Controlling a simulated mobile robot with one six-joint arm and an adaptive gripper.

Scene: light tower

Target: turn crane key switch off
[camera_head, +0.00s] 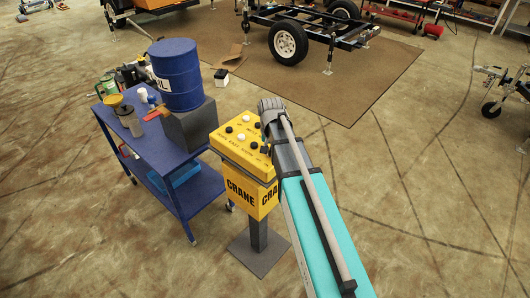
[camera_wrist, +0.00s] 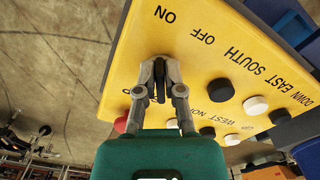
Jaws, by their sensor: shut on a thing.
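The yellow crane control box (camera_head: 230,150) stands on a grey post in the head view. Its face (camera_wrist: 135,45) fills much of the wrist view, with the words ON and OFF near the upper middle and several black and white buttons to the right. My gripper (camera_wrist: 160,80) is at the face below the ON label, its fingers closed around the small dark key switch (camera_wrist: 160,91). A red button (camera_wrist: 121,124) shows left of the fingers. In the head view my arm hides the fingertips.
A blue cart (camera_head: 150,145) with a blue drum (camera_head: 176,78) stands left of the box. A trailer frame (camera_head: 310,25) is on the brown mat behind.

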